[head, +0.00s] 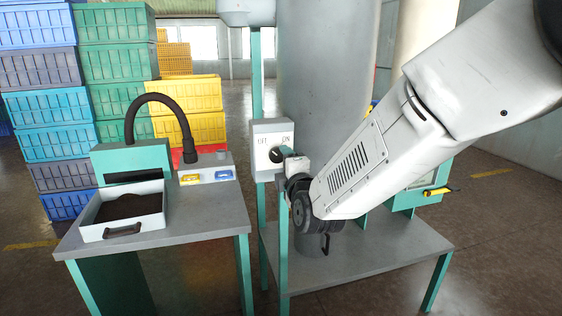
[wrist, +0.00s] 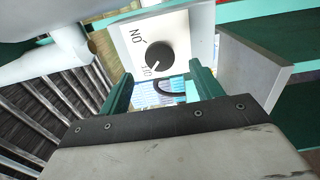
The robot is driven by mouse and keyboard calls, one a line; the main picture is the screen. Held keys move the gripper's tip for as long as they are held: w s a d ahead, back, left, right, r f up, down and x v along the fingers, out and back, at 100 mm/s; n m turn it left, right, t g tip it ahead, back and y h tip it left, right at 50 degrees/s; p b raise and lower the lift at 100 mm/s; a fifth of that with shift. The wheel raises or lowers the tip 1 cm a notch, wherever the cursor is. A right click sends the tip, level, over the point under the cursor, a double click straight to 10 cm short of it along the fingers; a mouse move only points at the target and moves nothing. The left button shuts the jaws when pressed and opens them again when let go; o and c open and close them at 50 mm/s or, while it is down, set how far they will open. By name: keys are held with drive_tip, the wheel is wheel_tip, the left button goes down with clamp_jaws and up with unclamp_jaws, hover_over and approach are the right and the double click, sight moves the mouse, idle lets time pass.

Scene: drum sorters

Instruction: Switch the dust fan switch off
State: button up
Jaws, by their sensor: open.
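The dust fan switch is a black round knob (head: 277,155) on a pale grey box (head: 262,136) lettered OFF at left and ON at right.
A grey bench (head: 160,236) at left bears a tray of dark material (head: 158,220), a black hose (head: 150,100) and yellow and blue pieces. A large grey cylinder (head: 325,80) stands behind the switch box. Stacked crates (head: 115,65) fill the back left.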

drive_tip(key=v, duration=0.2)
drive_tip(key=shift+s, duration=0.35)
drive_tip(key=s+d+f+m+g+h, duration=0.1)
drive_tip(key=s+d+f+m+g, duration=0.3)
drive_tip(key=s+f+m+g, duration=0.55)
drive_tip(key=s+d+r+m+g+h, duration=0.1)
drive_tip(key=s+d+r+m+g, duration=0.1)
drive_tip(key=s+d+m, duration=0.2)
drive_tip(key=s+d+r+m+g+h, duration=0.1)
drive_tip(key=s+d+r+m+g, duration=0.1)
drive_tip(key=s+d, duration=0.8)
drive_tip(key=s+d+r+m+g+h, duration=0.2)
drive_tip(key=s+d+m, duration=0.4)
drive_tip(key=s, duration=0.6)
drive_tip(key=shift+s+d+r, duration=0.3)
drive_tip(key=shift+d+r, duration=0.35)
drive_tip(key=shift+r, duration=0.1)
